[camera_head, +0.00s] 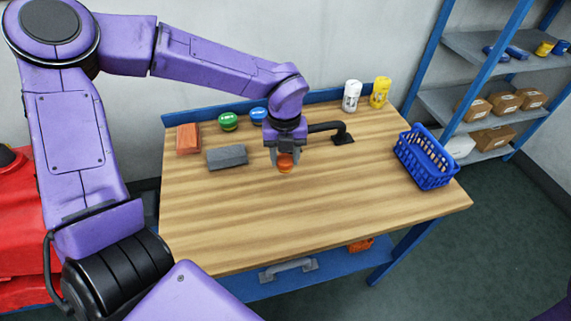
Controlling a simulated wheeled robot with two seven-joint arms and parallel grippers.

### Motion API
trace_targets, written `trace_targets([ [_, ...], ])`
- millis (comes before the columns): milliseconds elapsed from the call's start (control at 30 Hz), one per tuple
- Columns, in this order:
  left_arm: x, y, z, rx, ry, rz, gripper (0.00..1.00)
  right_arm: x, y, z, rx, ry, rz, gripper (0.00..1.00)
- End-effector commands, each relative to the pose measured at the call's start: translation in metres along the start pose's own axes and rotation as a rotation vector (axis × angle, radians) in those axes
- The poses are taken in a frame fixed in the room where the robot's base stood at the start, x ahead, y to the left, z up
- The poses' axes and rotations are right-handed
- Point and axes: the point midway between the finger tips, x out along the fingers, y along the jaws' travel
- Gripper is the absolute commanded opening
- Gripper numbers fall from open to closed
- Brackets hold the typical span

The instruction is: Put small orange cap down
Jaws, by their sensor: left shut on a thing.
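The small orange cap (285,164) is between the fingers of my left gripper (284,158), over the middle of the wooden table (310,215). The gripper points down and is shut on the cap. The cap is at or close to the tabletop; I cannot tell whether it touches. My right gripper is not in view.
A grey block (227,157), an orange-red block (188,138), a green tin (228,121) and a blue tin (258,115) stand at the back left. A black bent handle (340,135), white bottle (351,95), yellow bottle (380,91) and blue basket (425,158) are rightward. The front tabletop is clear.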

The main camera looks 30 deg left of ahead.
Motion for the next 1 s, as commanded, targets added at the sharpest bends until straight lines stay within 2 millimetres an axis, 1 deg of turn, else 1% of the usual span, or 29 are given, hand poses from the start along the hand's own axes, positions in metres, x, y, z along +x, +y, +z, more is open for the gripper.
trace_targets([
  [67, 0.009, -0.006, 0.003, 0.003, 0.002, 0.004, 0.06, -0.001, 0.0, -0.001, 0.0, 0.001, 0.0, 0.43],
  [133, 0.021, -0.004, 0.002, 0.002, 0.004, 0.005, 0.06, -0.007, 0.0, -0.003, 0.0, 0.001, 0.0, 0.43],
  [233, 0.034, -0.004, 0.002, 0.001, 0.002, 0.004, 0.06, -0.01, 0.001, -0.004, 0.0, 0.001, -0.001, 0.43],
  [300, 0.038, -0.004, 0.002, 0.001, 0.0, 0.002, 0.06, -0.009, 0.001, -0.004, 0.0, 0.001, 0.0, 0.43],
  [467, 0.038, -0.004, 0.002, 0.0, 0.0, 0.001, 0.06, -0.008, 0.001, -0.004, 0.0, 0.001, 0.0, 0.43],
  [600, 0.043, -0.004, 0.002, 0.0, 0.001, 0.001, 0.06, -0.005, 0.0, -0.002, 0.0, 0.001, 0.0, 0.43],
  [633, 0.042, -0.004, 0.002, 0.0, 0.001, 0.001, 0.51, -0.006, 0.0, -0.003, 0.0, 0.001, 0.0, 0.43],
  [700, 0.041, -0.004, 0.002, 0.0, 0.001, 0.001, 0.7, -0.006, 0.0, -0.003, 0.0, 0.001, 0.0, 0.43],
  [933, 0.041, -0.004, 0.002, -0.001, 0.001, 0.001, 0.7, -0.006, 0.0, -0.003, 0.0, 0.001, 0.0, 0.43],
  [1000, 0.038, -0.004, 0.002, 0.0, 0.0, 0.001, 0.7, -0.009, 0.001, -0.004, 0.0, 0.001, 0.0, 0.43],
])
